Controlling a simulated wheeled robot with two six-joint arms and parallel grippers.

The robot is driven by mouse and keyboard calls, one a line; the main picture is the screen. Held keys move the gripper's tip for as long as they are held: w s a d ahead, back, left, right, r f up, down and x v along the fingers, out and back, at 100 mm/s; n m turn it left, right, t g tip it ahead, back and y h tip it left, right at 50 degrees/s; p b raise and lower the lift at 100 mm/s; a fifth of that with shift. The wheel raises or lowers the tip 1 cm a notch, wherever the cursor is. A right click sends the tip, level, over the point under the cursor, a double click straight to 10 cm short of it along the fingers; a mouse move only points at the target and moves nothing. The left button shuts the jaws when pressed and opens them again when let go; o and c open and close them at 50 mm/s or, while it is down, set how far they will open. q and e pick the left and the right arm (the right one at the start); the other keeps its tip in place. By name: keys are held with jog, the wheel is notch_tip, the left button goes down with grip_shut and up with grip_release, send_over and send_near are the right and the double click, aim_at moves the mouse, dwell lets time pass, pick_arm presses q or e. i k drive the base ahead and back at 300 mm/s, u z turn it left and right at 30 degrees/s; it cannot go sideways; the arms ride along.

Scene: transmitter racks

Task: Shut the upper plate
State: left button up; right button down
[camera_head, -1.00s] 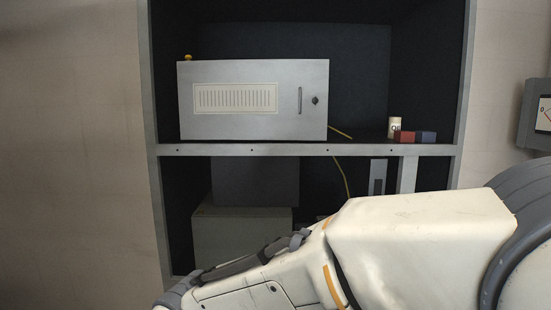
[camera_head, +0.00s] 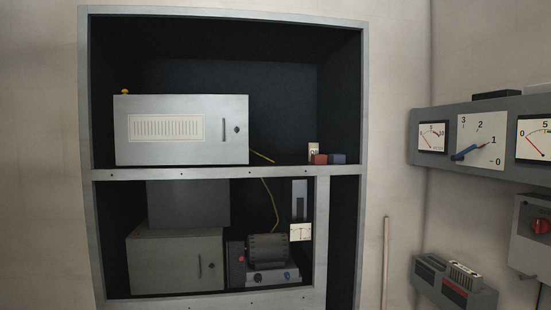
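On the upper shelf of the rack stands a light grey metal box. Its front plate (camera_head: 180,130) has a pale slotted vent panel (camera_head: 166,128), an upright handle (camera_head: 223,130) and a small dark lock (camera_head: 237,129). I take this for the upper plate. It looks upright and faces me; I cannot tell whether a gap lies behind it. Neither of my grippers is in view.
A yellow cable (camera_head: 268,200) hangs from behind the box. Right of it are a white cylinder (camera_head: 313,149), a red block (camera_head: 321,159) and a blue block (camera_head: 338,158). Below are a cabinet (camera_head: 175,262) and a motor unit (camera_head: 267,250). Gauges (camera_head: 479,140) hang right.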

aim_at(153, 129)
jog(key=z, duration=0.1)
jog(key=i, duration=1.45)
jog(key=u, duration=0.85)
